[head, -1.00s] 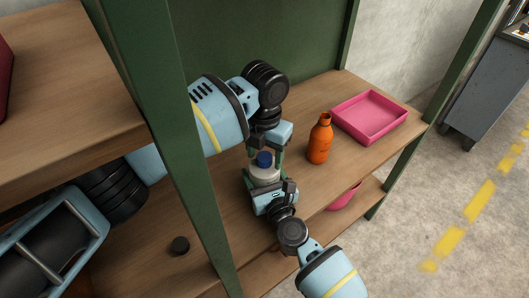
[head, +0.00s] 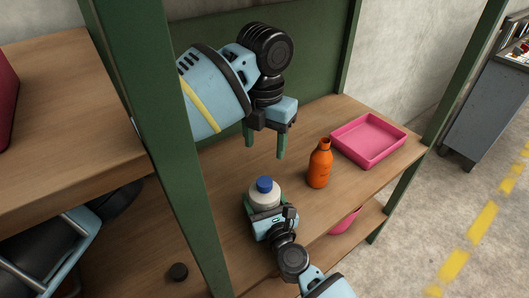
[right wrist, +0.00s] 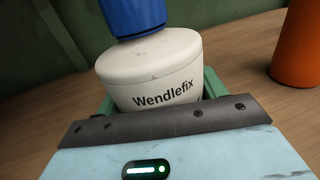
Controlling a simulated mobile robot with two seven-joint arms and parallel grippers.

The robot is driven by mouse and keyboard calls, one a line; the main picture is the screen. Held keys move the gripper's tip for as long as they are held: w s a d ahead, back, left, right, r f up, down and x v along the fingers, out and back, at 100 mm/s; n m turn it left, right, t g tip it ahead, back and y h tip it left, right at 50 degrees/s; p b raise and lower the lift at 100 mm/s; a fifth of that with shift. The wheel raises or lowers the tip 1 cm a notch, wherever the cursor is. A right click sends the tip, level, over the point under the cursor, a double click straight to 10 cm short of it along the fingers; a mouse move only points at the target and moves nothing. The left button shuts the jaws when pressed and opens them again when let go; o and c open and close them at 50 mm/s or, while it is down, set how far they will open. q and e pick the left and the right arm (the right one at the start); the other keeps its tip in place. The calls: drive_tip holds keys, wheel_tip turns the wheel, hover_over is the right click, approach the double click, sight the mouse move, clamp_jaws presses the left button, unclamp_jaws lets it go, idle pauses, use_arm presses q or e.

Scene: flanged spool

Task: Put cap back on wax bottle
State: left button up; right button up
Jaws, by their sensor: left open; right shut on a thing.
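A white bottle (head: 264,198) labelled "Wendlefix" stands upright on the wooden shelf, and it also shows in the right wrist view (right wrist: 150,70). A blue cap (head: 264,184) sits on its top; in the right wrist view the cap (right wrist: 135,16) is cut off by the upper edge. My right gripper (head: 268,208) is shut on the white bottle from the front, with green fingers around its sides. My left gripper (head: 265,147) is open and empty, fingers pointing down, above the cap and apart from it.
An orange bottle (head: 319,165) stands to the right of the white one. A pink tray (head: 375,154) lies behind it. A small dark round piece (head: 178,271) lies at the front left. A green post (head: 170,150) stands left of my left gripper.

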idle(0.3)
drive_tip(key=o, duration=1.9)
drive_tip(key=shift+o, duration=0.2)
drive_tip(key=shift+s, duration=0.1)
